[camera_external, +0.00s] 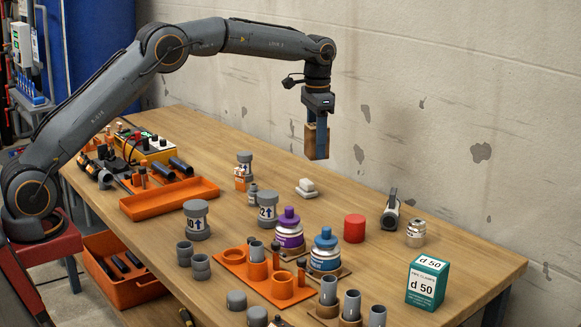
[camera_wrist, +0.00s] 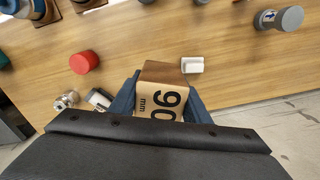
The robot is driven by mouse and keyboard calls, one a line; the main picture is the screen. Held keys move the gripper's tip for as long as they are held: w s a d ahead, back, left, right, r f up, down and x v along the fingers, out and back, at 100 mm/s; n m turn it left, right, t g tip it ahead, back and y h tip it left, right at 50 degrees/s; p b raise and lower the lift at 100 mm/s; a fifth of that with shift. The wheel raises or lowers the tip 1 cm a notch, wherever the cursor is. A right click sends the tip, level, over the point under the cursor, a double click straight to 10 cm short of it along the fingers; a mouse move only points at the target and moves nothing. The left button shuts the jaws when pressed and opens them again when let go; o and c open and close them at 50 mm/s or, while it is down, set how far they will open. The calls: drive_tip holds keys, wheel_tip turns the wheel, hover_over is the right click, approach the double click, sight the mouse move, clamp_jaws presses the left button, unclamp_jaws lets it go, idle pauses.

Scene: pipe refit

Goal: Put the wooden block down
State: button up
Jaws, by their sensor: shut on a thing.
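A wooden block (camera_wrist: 158,100) with "90 mm" printed on its light face is held between the blue fingers of my gripper (camera_wrist: 160,108). In the external view my gripper (camera_external: 316,150) points down and is shut on the block (camera_external: 310,137), which hangs in the air above the far side of the workbench, near the wall. The fingers hide part of the block. The wooden table top (camera_external: 340,185) lies below it, with a clear gap in between.
Small white pieces (camera_external: 306,188) lie on the table below and near the block. A red cylinder (camera_external: 354,228), purple bottle (camera_external: 289,230), blue-capped bottle (camera_external: 326,252), orange fitting rack (camera_external: 232,261), grey caps and a green "d 50" box (camera_external: 427,282) stand nearer. The table's far strip has bare room.

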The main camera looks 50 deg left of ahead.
drive_tip(key=shift+w+d+b, duration=1.1)
drive_tip(key=shift+w+d, duration=0.35)
drive_tip(key=shift+w, duration=0.5)
drive_tip(key=shift+f+b, duration=0.9)
drive_tip(key=shift+f, duration=6.1)
drive_tip(key=shift+f, duration=0.55)
drive_tip(key=o, duration=1.2)
